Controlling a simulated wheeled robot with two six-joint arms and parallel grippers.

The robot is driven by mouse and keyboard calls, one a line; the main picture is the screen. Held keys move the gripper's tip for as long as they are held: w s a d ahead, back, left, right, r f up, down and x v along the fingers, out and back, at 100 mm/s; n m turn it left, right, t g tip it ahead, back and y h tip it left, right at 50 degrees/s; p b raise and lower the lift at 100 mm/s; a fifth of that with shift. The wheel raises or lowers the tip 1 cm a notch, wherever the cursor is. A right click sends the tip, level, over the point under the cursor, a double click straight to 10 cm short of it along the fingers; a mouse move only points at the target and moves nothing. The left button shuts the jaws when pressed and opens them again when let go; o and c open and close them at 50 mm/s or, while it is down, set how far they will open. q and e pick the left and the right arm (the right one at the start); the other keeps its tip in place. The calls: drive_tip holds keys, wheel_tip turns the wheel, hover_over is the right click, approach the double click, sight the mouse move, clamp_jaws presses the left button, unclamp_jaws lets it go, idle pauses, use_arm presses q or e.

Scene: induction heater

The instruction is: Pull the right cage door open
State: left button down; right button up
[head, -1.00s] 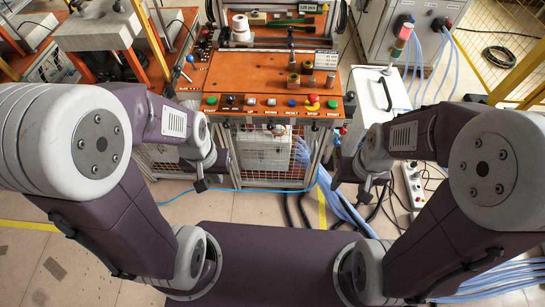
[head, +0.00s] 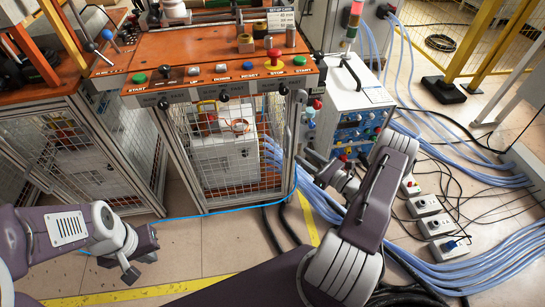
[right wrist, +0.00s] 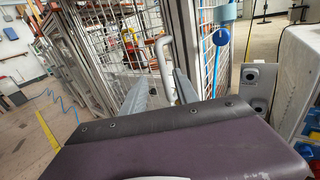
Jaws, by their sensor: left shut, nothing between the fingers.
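A wire-mesh cage front (head: 232,165) stands under the orange control panel in the head view, with a pale box visible behind the mesh. In the right wrist view, a bent grey handle (right wrist: 163,54) stands by the mesh panel (right wrist: 112,30), in line with the gap between my fingers. My right gripper (right wrist: 160,92) is open there, with one finger on either side of the gap; I cannot tell whether it touches the handle. In the head view my right gripper (head: 318,172) is just right of the cage's front corner. My left gripper (head: 142,270) is shut and empty over the floor at lower left.
The orange panel (head: 215,72) with several buttons overhangs the cage. A white cabinet (head: 348,100) with blue sockets stands close right of it. Floor before the cage is mostly clear.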

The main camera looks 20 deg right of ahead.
drive_tip(key=b, duration=0.2)
hover_over(288, 155)
drive_tip(key=shift+w+d, duration=0.15)
drive_tip(key=shift+w, duration=0.25)
clamp_jaws()
idle(1.2)
